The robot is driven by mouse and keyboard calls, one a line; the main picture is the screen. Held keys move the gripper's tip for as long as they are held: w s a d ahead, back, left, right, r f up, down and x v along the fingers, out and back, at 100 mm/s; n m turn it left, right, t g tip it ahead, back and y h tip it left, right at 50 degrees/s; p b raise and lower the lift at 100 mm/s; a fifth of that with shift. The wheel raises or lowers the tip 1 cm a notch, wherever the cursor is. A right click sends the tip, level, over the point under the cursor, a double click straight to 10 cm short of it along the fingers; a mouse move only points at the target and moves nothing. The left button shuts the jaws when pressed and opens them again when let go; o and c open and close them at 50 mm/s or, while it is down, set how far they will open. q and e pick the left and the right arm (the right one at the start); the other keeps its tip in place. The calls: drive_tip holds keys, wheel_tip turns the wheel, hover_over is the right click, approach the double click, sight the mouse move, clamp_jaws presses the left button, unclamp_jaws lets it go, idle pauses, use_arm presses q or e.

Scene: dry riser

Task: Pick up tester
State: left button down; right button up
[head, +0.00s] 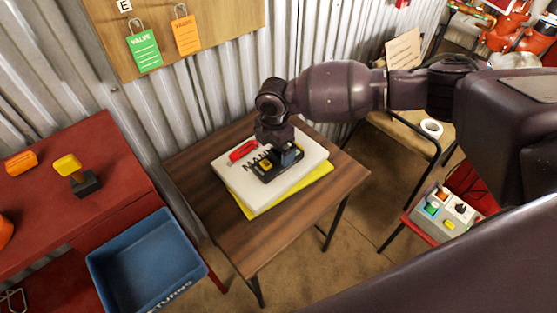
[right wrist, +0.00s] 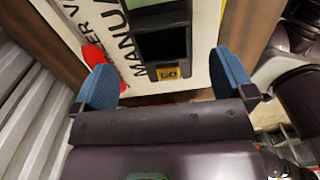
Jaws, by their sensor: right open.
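The tester (head: 268,173), a dark handheld device with a yellow patch, lies on a white manual (head: 260,197) on a small wooden table. It also shows in the right wrist view (right wrist: 163,43), at top centre, partly cut off by the frame's edge. My right gripper (head: 287,154) is over the tester in the head view and hides part of it. In the right wrist view the right gripper's blue fingers (right wrist: 164,78) are spread wide, with nothing between the tips. The tester lies just beyond them. My left gripper is not in view.
A red object (head: 242,151) lies on the manual beside the tester, and a yellow book (head: 245,208) lies under the manual. The wooden tabletop (head: 232,238) is otherwise clear. A blue returns bin (head: 145,262) and red bench (head: 75,225) stand left; a control box (head: 448,210) is right.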

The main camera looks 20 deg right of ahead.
sight(275, 160)
drive_tip(key=f, duration=0.4)
drive_tip(key=shift+s+a+f+b, duration=0.1)
drive_tip(key=shift+s+f+b, duration=0.2)
drive_tip(key=shift+f+b, duration=0.05)
drive_tip(key=shift+f, duration=0.2)
drive_tip(key=shift+c, duration=0.8)
drive_tip(key=shift+r, duration=0.1)
drive_tip(key=c, duration=1)
wheel_tip(275, 160, up, 10)
drive_tip(key=shift+f+p, duration=0.25)
drive_tip(key=shift+p, duration=0.6)
drive_tip(key=shift+r, duration=0.25)
